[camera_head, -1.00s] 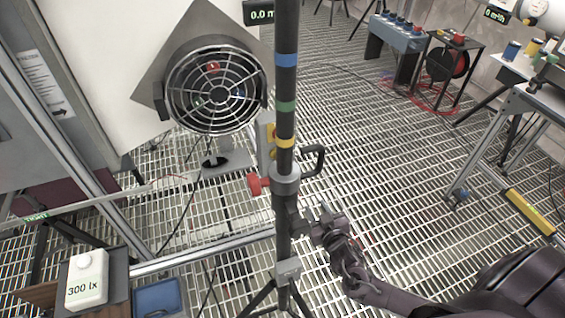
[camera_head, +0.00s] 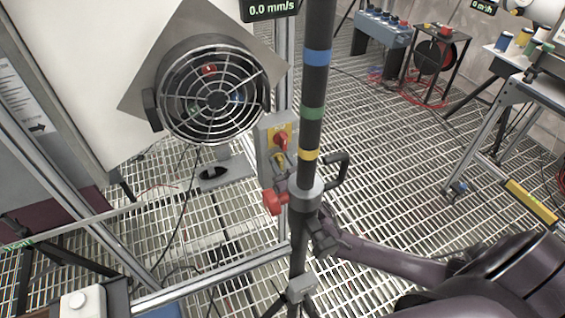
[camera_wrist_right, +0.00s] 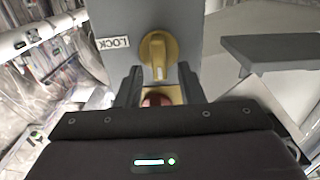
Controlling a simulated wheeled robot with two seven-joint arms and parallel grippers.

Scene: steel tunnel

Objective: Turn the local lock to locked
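The local lock is on a grey box (camera_head: 266,152). The box carries a red knob (camera_head: 281,139) on a yellow plate and a yellow knob (camera_head: 278,158) below it. In the right wrist view the yellow knob (camera_wrist_right: 156,55) has an upside-down LOCK label (camera_wrist_right: 113,42) beside it, and its grip runs roughly up and down. My right gripper (camera_wrist_right: 160,78) is open close to the box. Its fingertips are on either side of the yellow knob's lower end, and the red knob (camera_wrist_right: 155,99) shows between the fingers, partly hidden. In the head view the pole partly hides this gripper. My left gripper is out of view.
A dark pole with coloured bands (camera_head: 316,90) stands close in front of the box, with a red clamp knob (camera_head: 272,203) and a black handle (camera_head: 340,170). A caged fan (camera_head: 212,98) is left of the box. Open grating floor (camera_head: 400,160) lies to the right.

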